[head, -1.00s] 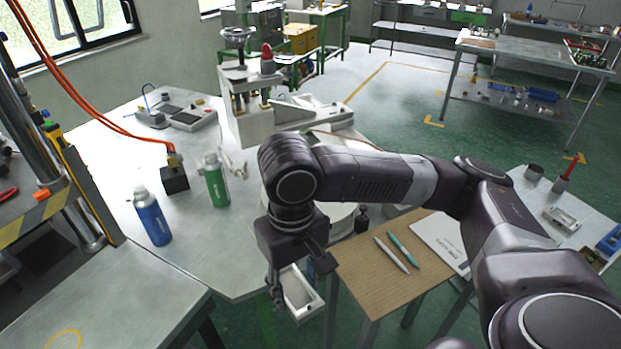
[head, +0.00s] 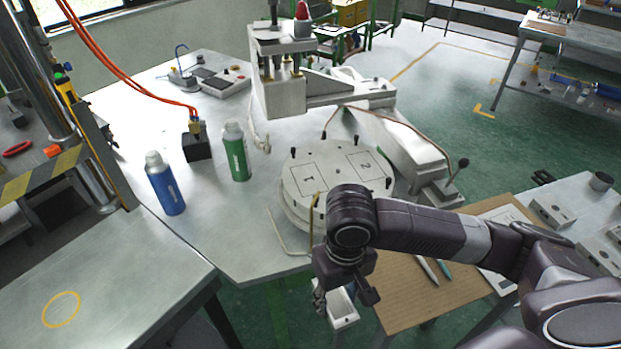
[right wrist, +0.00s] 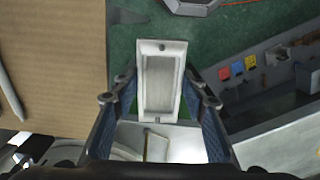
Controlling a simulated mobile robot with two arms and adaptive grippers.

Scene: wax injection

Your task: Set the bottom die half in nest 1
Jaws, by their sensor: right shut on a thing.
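A pale, shallow rectangular die half (head: 343,312) hangs in my right gripper (head: 343,290), past the table's front edge in the head view. In the right wrist view the die half (right wrist: 160,82) shows a recessed face and a small hole at each end. My right gripper (right wrist: 160,100) has one dark finger on each long side of it. Nest 1 (head: 308,180) is a marked rectangle on the left of the round turntable (head: 330,160); it looks empty. Nest 2 (head: 367,165) is on the right. My forearm covers the turntable's front edge. My left gripper is out of view.
A blue bottle (head: 165,185), a green bottle (head: 236,155) and a black block (head: 197,146) stand left of the turntable. Short black-knobbed pins rise from the turntable. The press (head: 280,80) stands behind it. A brown board (head: 410,295) with pens lies at right.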

